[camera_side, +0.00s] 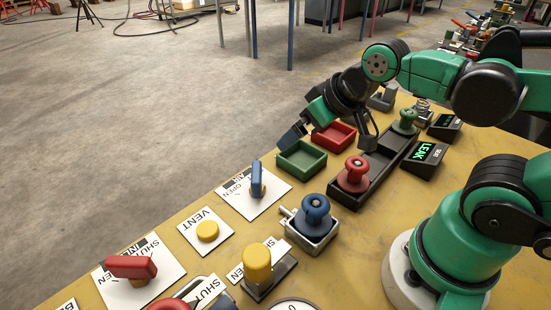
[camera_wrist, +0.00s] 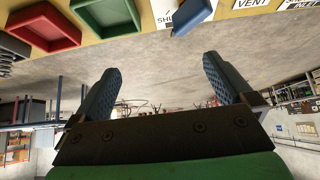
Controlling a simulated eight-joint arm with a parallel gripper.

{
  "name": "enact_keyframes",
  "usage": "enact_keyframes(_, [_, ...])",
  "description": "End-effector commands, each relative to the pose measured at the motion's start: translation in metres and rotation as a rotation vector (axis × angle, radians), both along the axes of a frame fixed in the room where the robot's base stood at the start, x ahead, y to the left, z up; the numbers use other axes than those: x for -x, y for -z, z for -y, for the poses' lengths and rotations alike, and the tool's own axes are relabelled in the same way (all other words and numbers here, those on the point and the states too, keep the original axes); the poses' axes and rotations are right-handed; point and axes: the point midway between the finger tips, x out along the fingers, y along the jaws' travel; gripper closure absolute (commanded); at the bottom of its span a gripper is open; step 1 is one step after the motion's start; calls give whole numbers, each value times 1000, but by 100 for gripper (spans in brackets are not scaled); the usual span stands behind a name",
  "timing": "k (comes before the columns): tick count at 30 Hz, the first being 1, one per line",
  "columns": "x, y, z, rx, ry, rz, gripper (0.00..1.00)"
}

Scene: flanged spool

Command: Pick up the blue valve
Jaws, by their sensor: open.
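The blue valve (camera_side: 315,212) is a flanged, spool-shaped piece standing upright in a square grey metal holder (camera_side: 318,240) on the yellow table. It is not in the wrist view. My gripper (camera_side: 292,137) is up and behind it in the side view, near the table's far edge and above the green tray's level. Its two blue fingers are spread apart with nothing between them, as the wrist view shows (camera_wrist: 160,76). The gripper is well apart from the valve.
Green (camera_side: 301,158) and red (camera_side: 334,135) trays lie near my gripper. A dark rack (camera_side: 376,165) holds a red valve (camera_side: 354,174) and a green valve (camera_side: 405,121). A blue lever handle (camera_side: 257,178) and a yellow cylinder (camera_side: 257,262) stand near the blue valve.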

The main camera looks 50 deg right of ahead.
Motion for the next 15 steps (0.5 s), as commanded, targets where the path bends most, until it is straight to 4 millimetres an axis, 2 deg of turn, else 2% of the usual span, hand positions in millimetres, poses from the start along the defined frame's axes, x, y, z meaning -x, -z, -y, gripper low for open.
enact_keyframes(3, [0,0,0,0,1,0,0])
enact_keyframes(4, [0,0,0,0,1,0,5])
enact_keyframes(11, [0,0,0,2,-2,-4,5])
enact_keyframes(15, [11,13,-15,63,-157,-133,5])
